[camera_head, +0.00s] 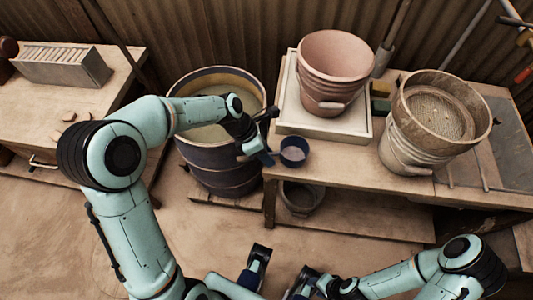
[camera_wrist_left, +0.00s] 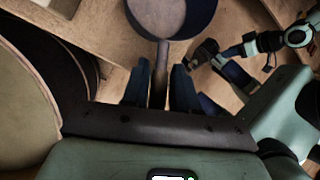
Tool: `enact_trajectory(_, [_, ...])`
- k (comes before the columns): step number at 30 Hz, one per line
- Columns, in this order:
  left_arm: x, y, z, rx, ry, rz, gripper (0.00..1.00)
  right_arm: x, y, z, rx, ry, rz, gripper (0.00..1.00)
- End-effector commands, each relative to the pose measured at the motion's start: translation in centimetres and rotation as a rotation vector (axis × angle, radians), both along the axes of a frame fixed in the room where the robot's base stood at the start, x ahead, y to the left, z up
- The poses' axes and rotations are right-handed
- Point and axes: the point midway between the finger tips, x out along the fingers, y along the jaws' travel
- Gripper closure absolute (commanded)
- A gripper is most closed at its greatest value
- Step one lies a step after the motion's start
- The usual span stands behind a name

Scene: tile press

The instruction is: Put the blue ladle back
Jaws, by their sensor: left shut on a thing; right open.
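The blue ladle has a round, dark blue bowl (camera_head: 294,151) that appears by the front left corner of the bench; whether it touches the wood is unclear. In the left wrist view its bowl (camera_wrist_left: 172,14) is at the top, with the handle running down between the fingers. My left gripper (camera_head: 265,152) is shut on this handle, and it also shows in the left wrist view (camera_wrist_left: 160,88). My right gripper (camera_head: 280,272) is open and empty at the bottom of the head view, away from the ladle.
A dark barrel (camera_head: 216,176) stands left of the bench (camera_head: 345,162). On the bench are a pink bucket (camera_head: 335,60) on a pale slab (camera_head: 345,125), and a wooden sieve (camera_head: 440,105) over another bucket. A dark pot (camera_head: 301,198) sits on the lower shelf. A side table (camera_head: 80,90) is at left.

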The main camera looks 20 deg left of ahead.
Motion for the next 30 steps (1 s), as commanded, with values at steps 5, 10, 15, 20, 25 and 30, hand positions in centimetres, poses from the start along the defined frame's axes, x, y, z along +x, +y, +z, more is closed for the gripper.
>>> enact_trajectory(5, [0.0,0.0,0.0,0.0,0.0,0.0,1.0,0.0,0.0,0.0,0.0,0.0,0.0,0.59])
enact_trajectory(10, [0.0,0.0,-0.1,-0.001,0.001,0.0,0.46,0.0,0.0,0.0,0.0,0.0,0.0,0.59])
enact_trajectory(15, [0.0,0.0,-0.1,-0.001,0.001,0.0,0.46,0.0,0.0,0.0,0.0,0.0,0.0,0.59])
enact_trajectory(20, [0.0,0.1,0.3,0.0,0.0,0.0,0.46,0.0,0.0,0.1,0.0,0.0,0.0,0.59])
enact_trajectory(25, [-0.2,1.3,2.7,0.001,-0.004,0.001,0.46,-0.2,0.0,0.7,0.001,0.007,0.001,0.59])
enact_trajectory(30, [-0.6,3.0,6.1,0.001,-0.003,0.003,0.46,-0.5,0.0,1.4,0.002,0.018,0.004,0.59])
